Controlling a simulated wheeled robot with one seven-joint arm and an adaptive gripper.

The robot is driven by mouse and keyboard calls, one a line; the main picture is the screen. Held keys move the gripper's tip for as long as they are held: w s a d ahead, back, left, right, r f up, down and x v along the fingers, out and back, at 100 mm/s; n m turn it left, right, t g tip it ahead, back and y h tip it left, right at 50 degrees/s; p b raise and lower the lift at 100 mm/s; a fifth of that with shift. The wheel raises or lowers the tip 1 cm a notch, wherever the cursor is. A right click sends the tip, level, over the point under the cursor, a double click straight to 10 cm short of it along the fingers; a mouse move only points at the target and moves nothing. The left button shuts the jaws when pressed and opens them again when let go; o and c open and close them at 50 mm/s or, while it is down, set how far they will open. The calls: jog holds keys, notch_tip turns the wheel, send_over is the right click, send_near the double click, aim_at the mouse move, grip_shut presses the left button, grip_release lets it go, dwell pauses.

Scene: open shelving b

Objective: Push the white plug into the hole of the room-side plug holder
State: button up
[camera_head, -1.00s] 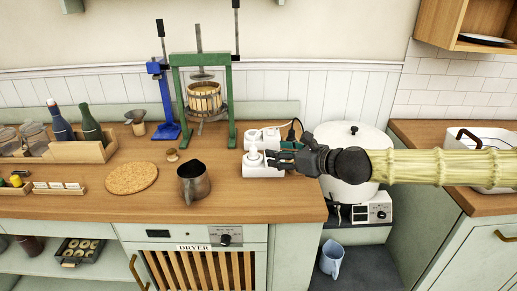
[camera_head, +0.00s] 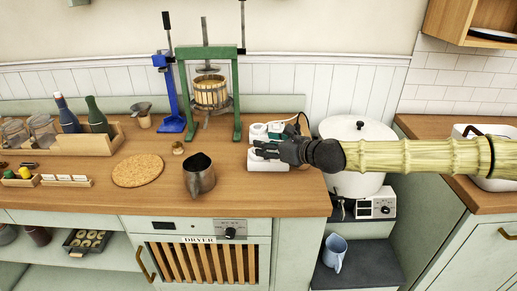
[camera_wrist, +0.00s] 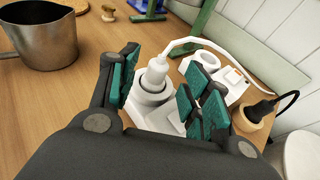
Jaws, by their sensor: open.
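The white plug (camera_wrist: 156,73) stands nearly upright at the ring-shaped hole of the near, room-side white plug holder (camera_wrist: 160,116) in the wrist view. I cannot tell how deep it sits. A white cord runs from its top toward the back. My gripper (camera_wrist: 162,86) is open, with teal-padded fingers on both sides of the plug and holder ring; a gap shows on the left. In the head view my gripper (camera_head: 265,150) reaches in from the right over the room-side holder (camera_head: 268,165) and hides the plug.
A second white holder (camera_wrist: 208,62) with a round opening stands just behind. A black plug (camera_wrist: 262,108) with a dark cord is to the right. A metal pitcher (camera_head: 198,176) stands left of the holders, a green press (camera_head: 238,95) behind. A white pot (camera_head: 355,132) is to the right.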

jog(key=shift+x, duration=1.55)
jog(key=c, duration=0.9)
jog(key=shift+c, duration=0.2)
